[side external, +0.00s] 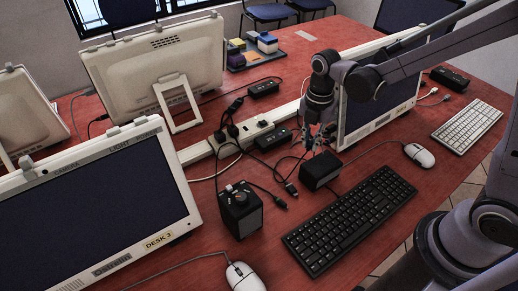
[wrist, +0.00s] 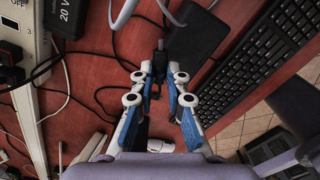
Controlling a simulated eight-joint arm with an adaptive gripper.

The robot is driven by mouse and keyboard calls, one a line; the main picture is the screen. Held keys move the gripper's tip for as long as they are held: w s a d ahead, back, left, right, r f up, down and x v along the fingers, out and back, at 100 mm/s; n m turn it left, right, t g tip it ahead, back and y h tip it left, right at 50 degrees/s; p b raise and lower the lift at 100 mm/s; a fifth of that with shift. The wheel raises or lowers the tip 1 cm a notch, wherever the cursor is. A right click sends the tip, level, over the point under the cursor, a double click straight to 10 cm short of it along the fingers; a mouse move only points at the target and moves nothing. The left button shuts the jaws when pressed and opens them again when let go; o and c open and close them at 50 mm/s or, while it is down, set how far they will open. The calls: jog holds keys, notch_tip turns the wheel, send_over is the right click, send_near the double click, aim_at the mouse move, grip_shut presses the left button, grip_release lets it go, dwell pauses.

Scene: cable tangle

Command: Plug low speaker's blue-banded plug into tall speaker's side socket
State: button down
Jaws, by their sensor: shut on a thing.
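The low speaker (side external: 320,170) is a black box left of the monitor by my gripper; its dark body also shows in the wrist view (wrist: 197,30). My gripper (side external: 316,146) points down just behind it. In the wrist view my gripper (wrist: 160,76) is shut on a dark plug (wrist: 160,58) with a cable running from it. I cannot make out a blue band on it. The tall speaker (side external: 241,212) is a black upright box with a knob on top, further left. Its side socket cannot be made out.
Two loose dark plugs (side external: 285,194) lie between the speakers. A black keyboard (side external: 356,220) lies in front, with a white mouse (side external: 418,154) to the right. A power strip (side external: 245,132) and black adapter (side external: 272,138) stand behind. Several cables cross the red desk.

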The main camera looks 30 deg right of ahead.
jog(key=shift+a, duration=0.1)
dwell(0.3)
jog(key=m, duration=0.2)
jog(key=a+m, duration=0.1)
jog(key=m, duration=0.3)
jog(key=shift+s+a+f, duration=0.15)
jog(key=shift+a+f, duration=0.05)
jog(key=shift+a, duration=0.1)
jog(key=s+a+f+m, duration=0.1)
jog(key=a+m, duration=0.6)
jog(key=m, duration=1)
jog(key=s+a+f+m, duration=0.1)
jog(key=a+m, duration=0.6)
jog(key=m, duration=1.1)
jog(key=shift+s, duration=0.6)
jog(key=shift+a, duration=1.8)
